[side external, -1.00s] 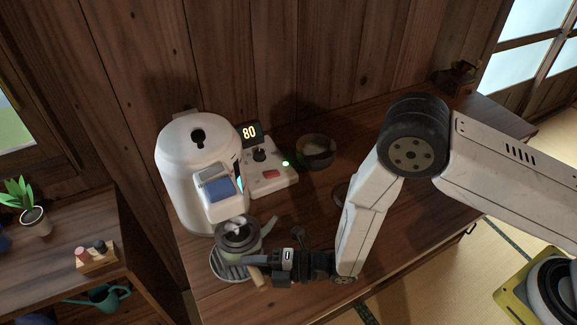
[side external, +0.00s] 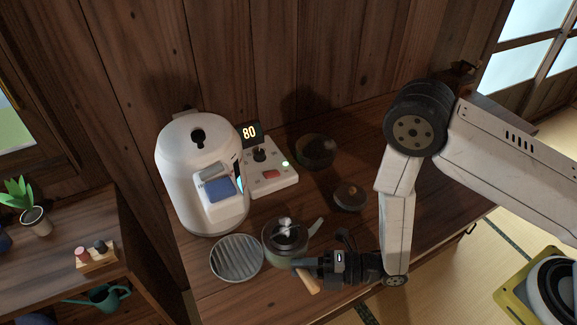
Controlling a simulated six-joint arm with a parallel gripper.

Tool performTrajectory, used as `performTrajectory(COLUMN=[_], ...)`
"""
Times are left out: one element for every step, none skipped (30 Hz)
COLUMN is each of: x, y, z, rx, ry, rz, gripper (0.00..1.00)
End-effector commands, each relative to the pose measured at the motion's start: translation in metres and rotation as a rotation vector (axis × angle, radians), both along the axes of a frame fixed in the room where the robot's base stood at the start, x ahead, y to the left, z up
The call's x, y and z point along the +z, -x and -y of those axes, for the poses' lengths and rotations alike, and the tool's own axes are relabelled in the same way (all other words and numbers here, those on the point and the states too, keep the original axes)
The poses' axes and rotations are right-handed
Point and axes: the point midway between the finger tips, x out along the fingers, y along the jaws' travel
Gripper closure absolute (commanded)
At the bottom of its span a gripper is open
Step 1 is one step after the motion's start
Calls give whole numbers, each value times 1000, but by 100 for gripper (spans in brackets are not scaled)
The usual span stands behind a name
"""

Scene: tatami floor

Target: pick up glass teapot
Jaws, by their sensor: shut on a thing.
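The glass teapot (side external: 284,237) is in the middle of the side external view, just right of the round slatted drip tray (side external: 236,258). It looks upright, with its spout toward the upper right and a wooden handle (side external: 308,281) toward the front. Its inside looks dark, with a pale highlight at the top. My gripper (side external: 306,265) is shut on the teapot's handle from the right. I cannot tell how high the teapot is above the counter. The jaws partly hide where the handle meets the pot.
A white water dispenser (side external: 198,165) stands at the left behind the tray. A control panel (side external: 268,178) with a display reading 80 is beside it. A dark bowl (side external: 316,151) and a small round dark item (side external: 349,196) stand on the wooden counter (side external: 440,205). The drip tray is bare.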

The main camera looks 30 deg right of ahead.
Motion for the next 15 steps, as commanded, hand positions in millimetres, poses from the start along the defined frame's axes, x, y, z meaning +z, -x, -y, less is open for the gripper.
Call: performTrajectory(x=[1, 1, 1, 1, 1, 1, 0, 0, 0, 0, 0, 1, 1, 1, 1], y=[2, 3, 6, 7, 8, 10, 12, 13, 15, 16, 17, 19, 20, 21, 23], z=[5, 7, 11, 13, 15, 18, 21, 23, 26, 28, 30, 32, 34, 36, 38], rx=[-2, -2, -2, -2, -2, -2, -2, -2, -2, -2, -1, -2, -2, -2, -2], ry=[-2, -2, -1, -2, -3, -2, -1, -1, -1, -2, -2, -2, -2, -2, -2], rz=[2, 2, 1, 2, 2, 2, 1, 1, 2, 2, 2, 2, 2, 2, 2], gripper=[100, 100, 100, 100, 100, 100, 100, 100, 100, 100, 100, 100, 100, 100, 100])
